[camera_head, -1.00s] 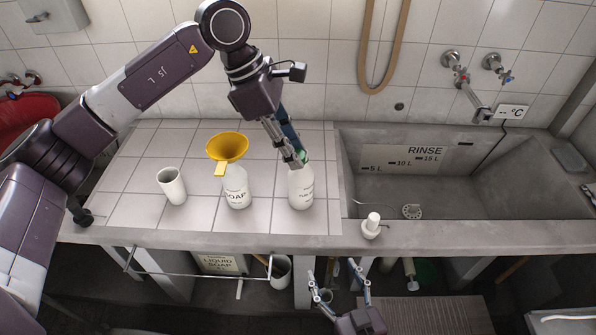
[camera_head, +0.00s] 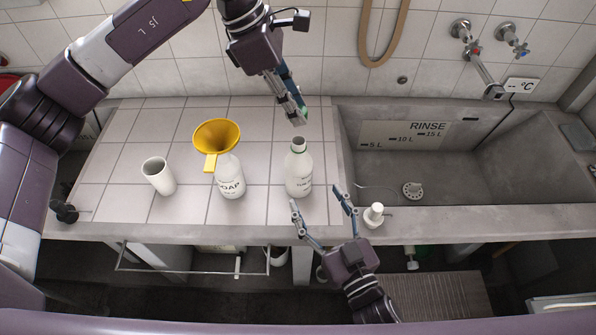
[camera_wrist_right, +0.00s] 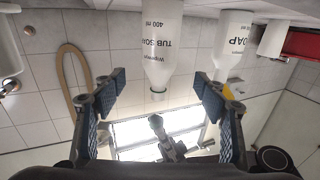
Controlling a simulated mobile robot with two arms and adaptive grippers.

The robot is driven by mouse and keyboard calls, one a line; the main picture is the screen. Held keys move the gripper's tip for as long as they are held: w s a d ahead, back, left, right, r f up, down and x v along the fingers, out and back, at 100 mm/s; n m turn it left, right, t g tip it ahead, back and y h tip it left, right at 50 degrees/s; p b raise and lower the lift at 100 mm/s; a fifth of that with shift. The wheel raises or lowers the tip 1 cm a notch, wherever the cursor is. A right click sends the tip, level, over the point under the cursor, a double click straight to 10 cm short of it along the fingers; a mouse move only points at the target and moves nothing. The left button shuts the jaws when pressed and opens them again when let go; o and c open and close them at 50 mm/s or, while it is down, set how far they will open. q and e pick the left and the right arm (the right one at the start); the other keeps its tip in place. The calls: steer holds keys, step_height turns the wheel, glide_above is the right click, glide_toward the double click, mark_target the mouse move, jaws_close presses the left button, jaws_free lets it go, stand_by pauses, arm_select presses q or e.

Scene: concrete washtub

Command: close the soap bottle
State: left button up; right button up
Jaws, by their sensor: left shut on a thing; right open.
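A white soap bottle (camera_head: 298,174) stands upright on the tiled counter, its dark mouth uncovered. In the right wrist view, which is upside down, this bottle (camera_wrist_right: 163,45) reads TUB SOAP 400 ml. My left gripper (camera_head: 299,116) is above and behind the bottle, apart from it, shut on a small green cap (camera_head: 304,112) partly hidden by the fingers. The green cap (camera_wrist_right: 155,122) also shows in the wrist view. My right gripper (camera_head: 319,204) is open and empty at the counter's front edge, in front of the bottle.
A white cup (camera_head: 158,177) is farther left. The concrete washtub (camera_head: 470,190) lies to the right. A hose (camera_head: 381,35) hangs on the wall behind.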

arm_select(q)
steer(key=shift+s, duration=0.1)
arm_select(e)
steer(key=x, duration=1)
steer(key=shift+w+a, duration=0.1)
steer(key=shift+w, duration=0.2)
steer(key=shift+c, duration=0.7)
steer(key=shift+r, duration=0.1)
steer(key=c, duration=1.7)
arm_select(q)
glide_above(304, 148)
steer(key=a, duration=0.2)
steer(key=shift+w+d+f, duration=0.1)
steer(key=shift+w+f, duration=0.1)
steer(key=shift+f, duration=1.05)
steer(key=shift+w+f, duration=0.2)
steer(key=shift+f, duration=1)
arm_select(e)
steer(key=shift+o, duration=0.2)
arm_select(q)
steer(key=shift+f, duration=0.9)
steer(key=shift+f, duration=0.55)
arm_select(e)
jaws_close()
